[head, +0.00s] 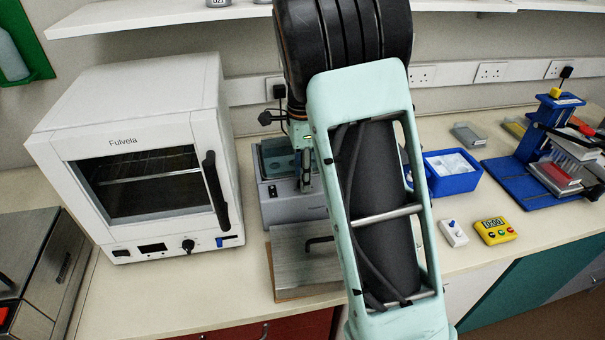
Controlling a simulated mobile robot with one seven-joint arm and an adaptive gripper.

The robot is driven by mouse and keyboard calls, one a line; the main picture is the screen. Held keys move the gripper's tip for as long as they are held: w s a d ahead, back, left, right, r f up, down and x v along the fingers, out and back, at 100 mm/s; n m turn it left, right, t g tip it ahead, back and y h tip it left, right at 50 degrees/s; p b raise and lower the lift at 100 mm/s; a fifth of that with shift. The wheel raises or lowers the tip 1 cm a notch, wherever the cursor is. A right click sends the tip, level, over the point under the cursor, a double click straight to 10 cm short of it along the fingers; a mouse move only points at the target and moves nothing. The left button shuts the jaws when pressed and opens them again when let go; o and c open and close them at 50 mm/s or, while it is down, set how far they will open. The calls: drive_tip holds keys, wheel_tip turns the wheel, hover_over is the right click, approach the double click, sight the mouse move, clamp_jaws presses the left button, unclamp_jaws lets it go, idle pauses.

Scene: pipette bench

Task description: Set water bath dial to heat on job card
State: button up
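A grey box-shaped unit (290,208), which looks like the water bath, stands on the bench in the middle, with a teal opening on top. My arm covers its right part. I cannot make out its dial or any setting on it. My gripper (306,180) appears small and partly hidden behind my arm, at or above this unit. Its fingers are too small and dark to tell whether they are open or touching anything. I cannot pick out a job card.
A white Fulvela oven (140,160) stands to the left. A metal plate (295,262) with a black handle lies in front of the grey unit. To the right are a blue tray (455,184), a white box with a blue knob (454,234), a yellow timer (495,231) and a blue pipette stand (530,185).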

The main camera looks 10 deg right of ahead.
drive_tip(key=shift+r, duration=0.1)
wheel_tip(320, 180, up, 12)
idle(0.5)
